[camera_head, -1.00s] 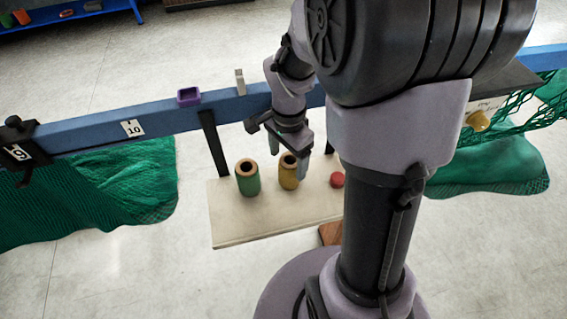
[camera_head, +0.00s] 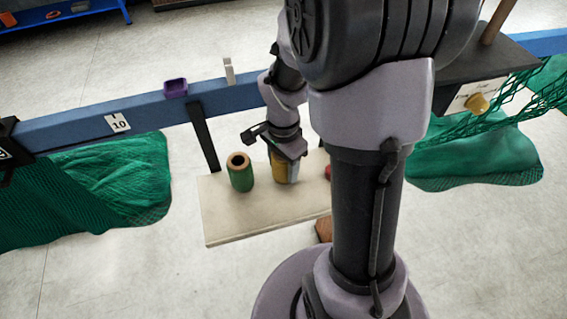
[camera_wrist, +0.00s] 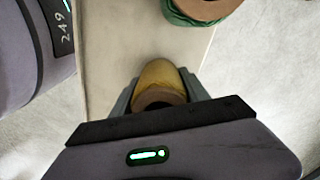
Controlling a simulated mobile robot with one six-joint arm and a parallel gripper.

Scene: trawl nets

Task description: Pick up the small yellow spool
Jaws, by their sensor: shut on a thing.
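The small yellow spool (camera_head: 278,168) stands upright on a pale shelf board (camera_head: 225,220). My gripper (camera_head: 287,168) is around it from above, and hides part of it in the head view. In the wrist view the yellow spool (camera_wrist: 160,82) sits between the two fingers of my gripper (camera_wrist: 162,98), which are shut on its sides. Its brown core end faces the camera. I cannot tell whether its base touches the board.
A green spool (camera_head: 240,172) stands just left of the yellow one. A red round thing (camera_head: 328,171) lies to the right, partly behind my arm. A blue beam (camera_head: 150,116) runs behind, carrying a purple open box (camera_head: 176,88) and a grey block (camera_head: 228,70). Green nets (camera_head: 100,180) hang below.

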